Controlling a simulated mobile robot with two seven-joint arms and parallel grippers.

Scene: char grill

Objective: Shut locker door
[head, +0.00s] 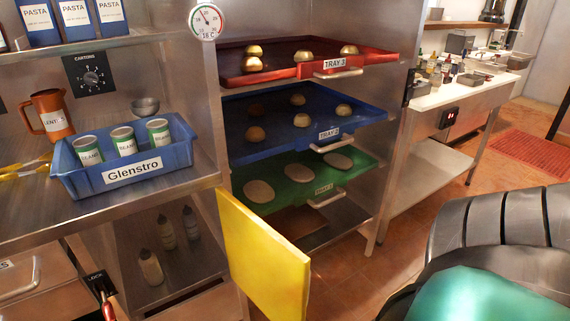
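A yellow door panel (262,262) stands open at the lower middle of the head view. Its left edge meets the steel upright of the cabinet, and its free edge sticks out toward me and to the right. The open compartment beside it shows a dark bottom shelf (345,218). The bottom of the door is cut off by the picture's edge. No gripper fingers show, so neither of my grippers is in view.
Above the door, red (378,72), blue (262,150) and green (348,181) trays hold buns and patties. A blue Glenstro crate (78,182) with cans stands on the left counter. A dark ribbed shape with green (475,225) fills the lower right. Tiled floor (400,238) shows right of the door.

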